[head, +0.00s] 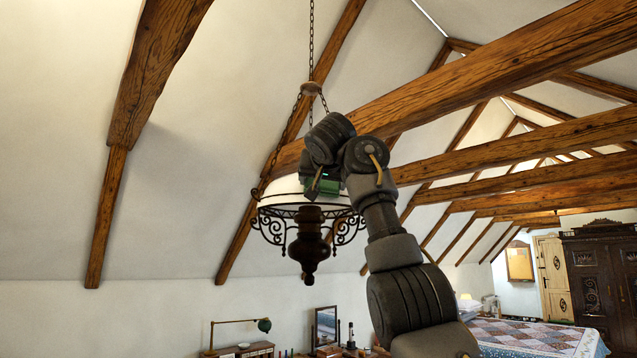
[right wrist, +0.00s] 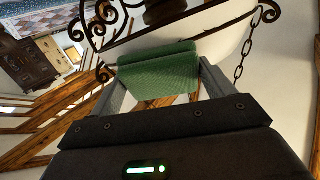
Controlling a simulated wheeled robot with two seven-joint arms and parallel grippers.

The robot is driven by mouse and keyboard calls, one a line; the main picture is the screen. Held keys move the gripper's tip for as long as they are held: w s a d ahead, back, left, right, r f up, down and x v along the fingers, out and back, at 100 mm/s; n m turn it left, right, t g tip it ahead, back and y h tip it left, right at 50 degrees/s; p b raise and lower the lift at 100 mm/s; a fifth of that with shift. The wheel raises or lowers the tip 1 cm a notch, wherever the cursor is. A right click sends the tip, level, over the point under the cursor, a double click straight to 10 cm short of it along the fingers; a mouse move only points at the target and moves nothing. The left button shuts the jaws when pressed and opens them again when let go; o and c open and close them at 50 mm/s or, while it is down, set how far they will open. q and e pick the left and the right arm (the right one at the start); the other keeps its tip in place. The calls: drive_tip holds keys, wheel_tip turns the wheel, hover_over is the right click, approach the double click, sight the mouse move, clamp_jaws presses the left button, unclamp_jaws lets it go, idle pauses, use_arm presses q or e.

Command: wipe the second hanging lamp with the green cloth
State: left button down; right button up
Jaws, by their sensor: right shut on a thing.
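The hanging lamp (head: 275,190) has a white shade, a dark scrolled iron frame and a dark turned body below. It hangs by chains in the middle of the head view. My right gripper (head: 322,185) is raised in front of the shade and is shut on the green cloth (head: 328,186). In the right wrist view the cloth (right wrist: 158,70) is folded between the two fingers. Its far edge lies against or very close to the white shade (right wrist: 225,30); I cannot tell if they touch. My left gripper is not in view.
A lamp chain (right wrist: 243,60) runs close to the gripper in the right wrist view. A thick wooden beam (head: 480,75) crosses behind my arm. Below are a desk lamp (head: 263,325), a mirror (head: 326,326), a quilted bed (head: 535,337) and a dark armoire (head: 600,275).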

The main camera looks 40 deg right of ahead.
drive_tip(key=shift+s+d, duration=0.55)
drive_tip(key=shift+d, duration=0.15)
drive_tip(key=shift+s+d, duration=0.1)
drive_tip(key=shift+s, duration=0.05)
drive_tip(key=shift+d, duration=0.1)
drive_tip(key=shift+w+a, duration=0.65)
drive_tip(key=shift+a, duration=0.15)
drive_tip(key=shift+w+a, duration=0.4)
drive_tip(key=shift+a, duration=0.2)
drive_tip(key=shift+w+a, duration=0.1)
